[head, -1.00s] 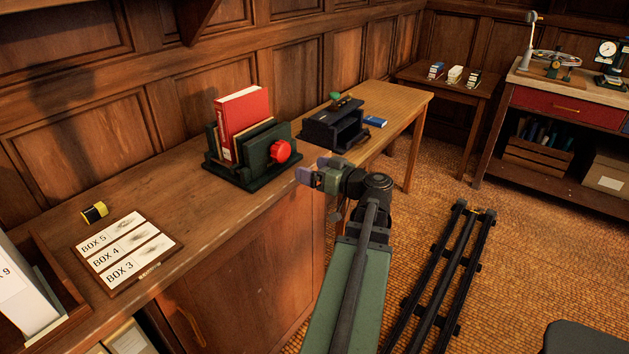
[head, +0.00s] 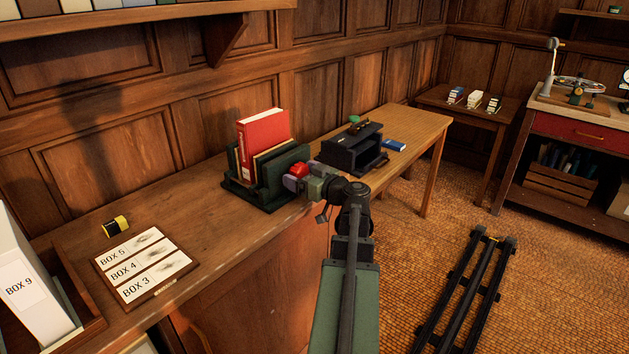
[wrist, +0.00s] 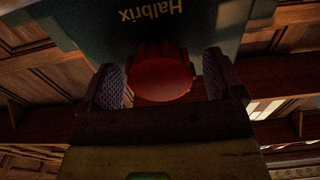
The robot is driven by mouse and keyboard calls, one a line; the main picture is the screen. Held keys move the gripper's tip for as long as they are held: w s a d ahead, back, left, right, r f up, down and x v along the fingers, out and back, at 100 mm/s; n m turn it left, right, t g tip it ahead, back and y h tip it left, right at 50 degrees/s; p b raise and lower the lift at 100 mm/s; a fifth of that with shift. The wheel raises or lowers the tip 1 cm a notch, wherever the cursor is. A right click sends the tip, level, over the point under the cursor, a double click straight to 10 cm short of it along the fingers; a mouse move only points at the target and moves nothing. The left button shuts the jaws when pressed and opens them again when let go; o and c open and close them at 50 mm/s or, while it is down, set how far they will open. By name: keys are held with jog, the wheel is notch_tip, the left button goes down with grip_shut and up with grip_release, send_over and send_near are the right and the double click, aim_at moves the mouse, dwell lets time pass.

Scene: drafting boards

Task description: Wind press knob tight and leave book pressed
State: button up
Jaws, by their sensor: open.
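The dark green book press (head: 287,163) stands on the wooden bench, with a red book (head: 264,143) upright between its plates. The round red knob (head: 297,171) is on the press's right face. My gripper (head: 300,178) is at the knob, partly covering it in the head view. In the wrist view the knob (wrist: 160,80) sits between the two grey padded fingers of my open gripper (wrist: 160,88). Dark gaps show between each pad and the knob. The press plate (wrist: 110,25) behind it carries the word "Halbrix", upside down in the picture.
A black stand (head: 355,151) and a blue book (head: 394,145) lie to the right on a lighter table. A box label board (head: 127,240), a yellow-and-black tape item (head: 116,227) and a tray (head: 83,318) are at the left. Bench top between board and press is clear.

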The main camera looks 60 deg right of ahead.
jog(key=shift+w, duration=0.35)
